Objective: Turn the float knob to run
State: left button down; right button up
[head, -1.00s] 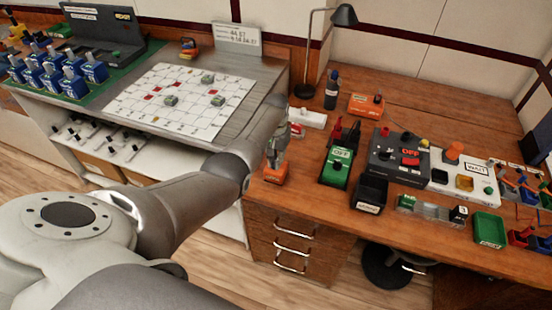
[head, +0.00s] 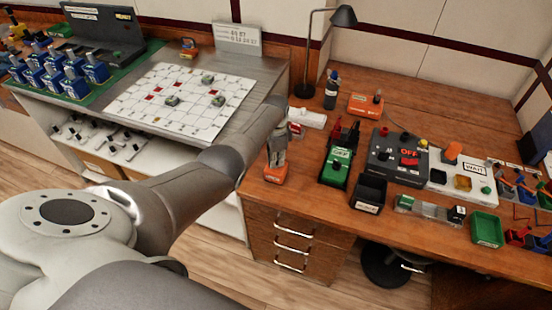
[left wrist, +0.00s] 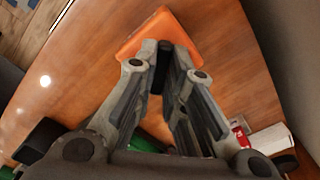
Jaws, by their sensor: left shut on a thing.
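An orange unit (head: 273,175) stands near the front left of the wooden desk, with its top mostly hidden by my left gripper (head: 275,159). In the left wrist view, my left gripper (left wrist: 161,60) points at the orange base (left wrist: 128,47) and is shut on a dark upright knob (left wrist: 159,76) that rises from it. I cannot read any marking on this unit, so the knob's setting does not show. A second orange unit with a black knob (head: 366,105) stands further back, apart from the gripper. My right gripper is not in view.
A white block (head: 312,118) lies close behind the gripper.

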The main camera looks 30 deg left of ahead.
pick_arm(q)
jog(key=m, duration=0.6)
jog(key=shift+m, duration=0.3)
dwell(0.5)
jog(key=c, duration=1.5)
grip_release()
notch_tip(320, 180, up, 12)
